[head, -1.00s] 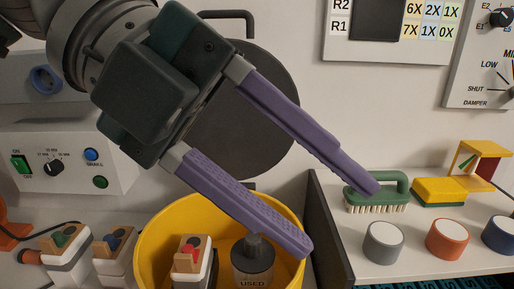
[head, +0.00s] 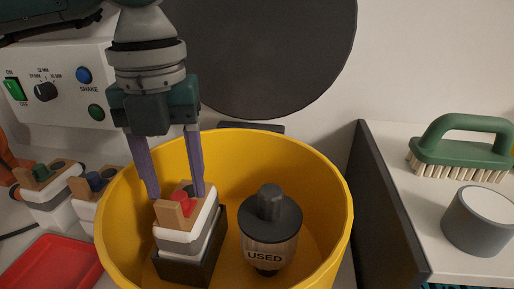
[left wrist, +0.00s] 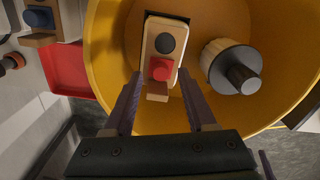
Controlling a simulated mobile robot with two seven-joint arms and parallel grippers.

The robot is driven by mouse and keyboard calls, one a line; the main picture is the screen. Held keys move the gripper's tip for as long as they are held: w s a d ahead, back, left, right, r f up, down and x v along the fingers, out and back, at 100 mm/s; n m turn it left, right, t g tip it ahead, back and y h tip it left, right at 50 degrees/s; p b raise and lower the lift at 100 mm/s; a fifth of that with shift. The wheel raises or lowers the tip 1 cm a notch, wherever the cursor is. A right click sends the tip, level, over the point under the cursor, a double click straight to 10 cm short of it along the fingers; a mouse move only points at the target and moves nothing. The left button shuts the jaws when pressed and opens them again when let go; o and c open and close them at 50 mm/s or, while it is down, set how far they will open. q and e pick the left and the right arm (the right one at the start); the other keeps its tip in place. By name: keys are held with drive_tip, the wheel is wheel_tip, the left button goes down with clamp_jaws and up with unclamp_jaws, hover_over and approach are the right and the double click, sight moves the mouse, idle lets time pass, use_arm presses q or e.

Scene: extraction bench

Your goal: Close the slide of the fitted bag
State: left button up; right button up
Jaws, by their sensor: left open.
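The fitted bag (head: 200,235) is a white and grey block with a wooden top. It sits in a dark holder (head: 190,268) inside the yellow drum (head: 325,180). Its top has a red knob, taken as the slide (head: 180,203), and an upright wooden tab (head: 170,215). In the left wrist view the red slide (left wrist: 161,69) lies between the tab (left wrist: 157,92) and a round dark opening (left wrist: 165,43), which is uncovered. My left gripper (head: 175,195) is open and points down, its purple fingers around the tab end; I cannot tell whether they touch. My right gripper is out of view.
A dark-capped canister marked USED (head: 268,240) stands right of the bag in the drum. Similar blocks with green (head: 45,185) and blue knobs stand left outside, near a red tray (head: 50,268). A dark partition (head: 385,200) and a green brush (head: 462,148) are right.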

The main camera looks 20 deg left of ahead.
use_arm(q)
drive_tip(key=shift+f, duration=0.75)
clamp_jaws()
idle(0.9)
